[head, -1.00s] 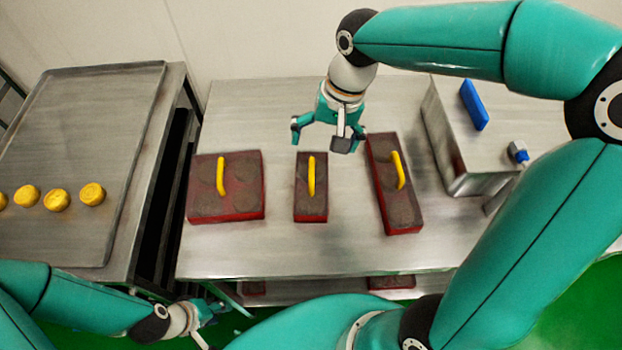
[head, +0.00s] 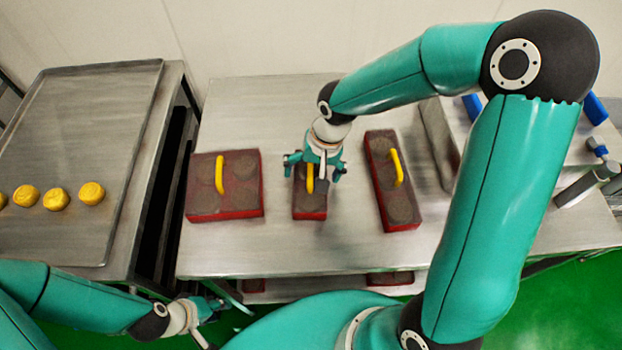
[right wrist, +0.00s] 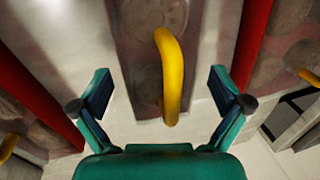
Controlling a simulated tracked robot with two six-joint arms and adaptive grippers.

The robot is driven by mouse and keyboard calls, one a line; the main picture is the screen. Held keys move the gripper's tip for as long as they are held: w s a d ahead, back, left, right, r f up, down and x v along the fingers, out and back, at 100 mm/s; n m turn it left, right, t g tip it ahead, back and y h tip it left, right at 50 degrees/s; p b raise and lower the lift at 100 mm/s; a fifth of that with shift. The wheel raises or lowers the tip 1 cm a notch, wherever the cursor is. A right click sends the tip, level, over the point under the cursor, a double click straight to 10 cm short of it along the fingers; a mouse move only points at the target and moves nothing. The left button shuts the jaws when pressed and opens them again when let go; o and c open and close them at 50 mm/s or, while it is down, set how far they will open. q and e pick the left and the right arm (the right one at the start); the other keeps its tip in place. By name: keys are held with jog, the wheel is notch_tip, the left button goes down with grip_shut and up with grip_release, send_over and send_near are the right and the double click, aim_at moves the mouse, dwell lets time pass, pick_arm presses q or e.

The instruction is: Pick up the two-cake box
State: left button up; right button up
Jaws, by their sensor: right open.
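The two-cake box (head: 310,207) is the small dark box with red sides in the middle of the steel table, with a yellow handle (head: 310,181) on top. My right gripper (head: 315,172) is open above its far part and hides some of it. In the right wrist view the box (right wrist: 138,55) lies beyond the open fingers (right wrist: 162,92). The yellow handle (right wrist: 172,75) stands between them, with space on both sides. My left gripper (head: 207,312) is low at the bottom left, away from the box; its jaw state is unclear.
A wider box (head: 239,195) with a yellow handle lies to the left, and a longer box (head: 403,208) to the right. A tray (head: 90,130) with yellow cakes stands on the left table. A steel machine with blue parts stands at the right.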

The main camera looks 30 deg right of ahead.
jog(key=c, duration=1.1)
jog(key=shift+o, duration=0.2)
jog(key=shift+r, duration=0.1)
